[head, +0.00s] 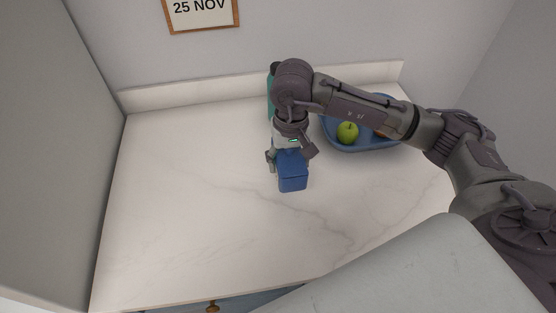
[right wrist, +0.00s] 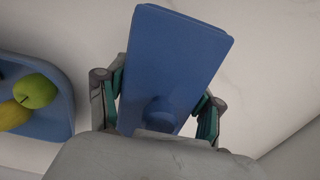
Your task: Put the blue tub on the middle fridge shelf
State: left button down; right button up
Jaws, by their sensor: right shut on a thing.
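The blue tub (head: 293,182) is a small box with a lid, at the middle of the marble counter. My right gripper (head: 290,160) comes down on it from above and is shut on it. In the right wrist view the tub (right wrist: 180,60) fills the middle, with a finger of the gripper (right wrist: 160,110) on each side. I cannot tell whether the tub rests on the counter or is just above it. My left gripper is not in view. No fridge or fridge shelf shows.
A blue bowl (head: 367,147) with a green apple (head: 347,132) and other fruit stands right of the tub. A teal bottle (head: 271,100) stands behind my right gripper, partly hidden. A tall grey panel (head: 60,150) bounds the left. The counter's left and front (head: 180,230) are clear.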

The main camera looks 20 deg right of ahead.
jog(key=w, duration=0.1)
jog(key=w+f, duration=0.1)
jog(key=w+f+p, duration=0.1)
jog(key=w, duration=0.1)
jog(key=shift+a+f, duration=0.25)
jog(key=shift+a, duration=0.15)
notch_tip(320, 180, down, 3)
jog(key=shift+f+p, duration=0.1)
jog(key=shift+p, duration=0.75)
jog(key=shift+f, duration=0.4)
jog(key=shift+f+b, duration=0.2)
jog(key=shift+b, duration=0.15)
jog(key=o, duration=1.5)
jog(key=shift+r, duration=0.1)
